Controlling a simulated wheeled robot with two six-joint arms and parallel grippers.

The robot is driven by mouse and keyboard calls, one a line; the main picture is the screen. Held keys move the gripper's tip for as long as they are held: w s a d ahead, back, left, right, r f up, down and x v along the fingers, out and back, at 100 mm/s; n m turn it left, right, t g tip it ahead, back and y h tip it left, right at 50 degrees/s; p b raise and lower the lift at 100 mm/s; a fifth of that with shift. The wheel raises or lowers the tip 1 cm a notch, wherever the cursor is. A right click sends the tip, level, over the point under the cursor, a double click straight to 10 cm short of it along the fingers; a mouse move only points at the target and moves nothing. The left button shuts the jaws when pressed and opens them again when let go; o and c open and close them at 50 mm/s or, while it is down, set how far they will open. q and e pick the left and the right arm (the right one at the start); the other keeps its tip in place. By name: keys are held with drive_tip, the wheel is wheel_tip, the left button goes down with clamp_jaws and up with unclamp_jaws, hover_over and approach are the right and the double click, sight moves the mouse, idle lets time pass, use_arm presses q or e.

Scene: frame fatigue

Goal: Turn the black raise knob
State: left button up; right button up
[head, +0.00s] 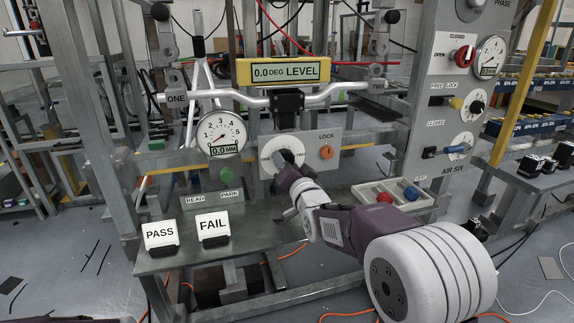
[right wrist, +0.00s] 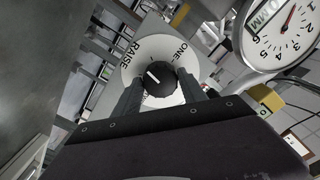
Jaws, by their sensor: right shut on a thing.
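The black raise knob (right wrist: 158,76) has a white pointer line and sits on a round white dial (right wrist: 134,62) lettered RAISE and ONE. In the head view the same dial (head: 267,160) is on a pale panel in the middle of the frame, and my right arm hides most of the knob. My right gripper (right wrist: 162,90) has one finger on each side of the knob and is shut on it. In the wrist view the pointer line slants toward the upper left. My left gripper is not in view.
An orange LOCK button (head: 326,152) is just right of the dial. A gauge (head: 219,136) reads 0.0 MM and a level box (head: 284,71) reads 0.0 DEG. PASS (head: 160,235) and FAIL (head: 213,227) signs stand at left. A tray (head: 361,192) with red and blue knobs lies near my right arm.

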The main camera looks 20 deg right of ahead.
drive_tip(key=o, duration=1.4)
drive_tip(key=shift+c, duration=0.2)
drive_tip(key=s+p, duration=0.3)
drive_tip(key=s, duration=0.6)
drive_tip(key=shift+d, duration=0.15)
